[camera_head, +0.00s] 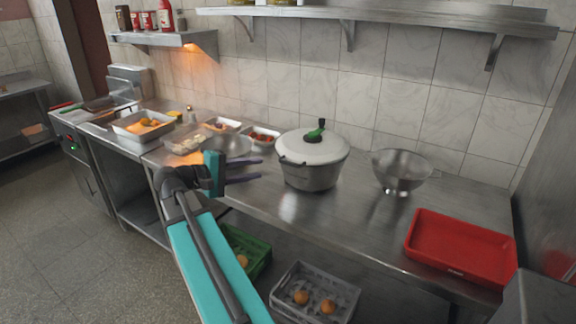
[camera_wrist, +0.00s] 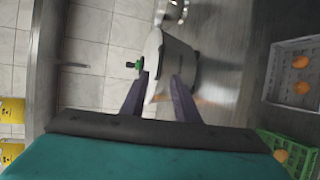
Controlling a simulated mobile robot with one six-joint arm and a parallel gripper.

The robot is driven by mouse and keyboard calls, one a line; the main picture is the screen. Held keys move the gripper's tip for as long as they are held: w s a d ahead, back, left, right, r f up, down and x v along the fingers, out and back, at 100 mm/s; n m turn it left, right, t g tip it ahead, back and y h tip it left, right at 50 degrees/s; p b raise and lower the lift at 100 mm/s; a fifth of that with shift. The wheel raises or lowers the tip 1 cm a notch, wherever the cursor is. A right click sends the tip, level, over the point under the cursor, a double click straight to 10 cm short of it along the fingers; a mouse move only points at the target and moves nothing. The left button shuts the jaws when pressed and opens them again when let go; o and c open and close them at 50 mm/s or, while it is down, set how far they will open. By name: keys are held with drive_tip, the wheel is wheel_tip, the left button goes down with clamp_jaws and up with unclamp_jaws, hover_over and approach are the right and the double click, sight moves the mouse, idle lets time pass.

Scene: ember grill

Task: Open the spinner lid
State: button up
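The spinner (camera_head: 312,176) is a grey metal pot on the steel counter. Its white domed lid (camera_head: 303,147) sits on it, with a green and black handle (camera_head: 317,132) standing up on top. My gripper (camera_head: 258,172) is to the left of the spinner and apart from it, above the counter. In the wrist view my gripper (camera_wrist: 160,80) shows two spread purple fingers with nothing held between them. Beyond the fingertips the spinner appears sideways (camera_wrist: 180,66), with its lid (camera_wrist: 153,62) and green handle (camera_wrist: 135,65) toward the left.
A steel bowl (camera_head: 401,169) and a red tray (camera_head: 458,248) stand to the spinner's right. Food trays (camera_head: 143,125) line the counter at left. A wall shelf (camera_head: 385,14) runs above. A grey crate (camera_head: 314,292) and a green crate (camera_head: 247,250) sit below the counter.

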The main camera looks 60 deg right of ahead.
sight(288, 163)
drive_tip(key=shift+p+x, duration=1.7)
drive_tip(key=shift+x, duration=5.2)
drive_tip(key=shift+w, duration=0.1)
clamp_jaws()
drive_tip(key=shift+f, duration=0.1)
drive_tip(key=shift+a, duration=0.1)
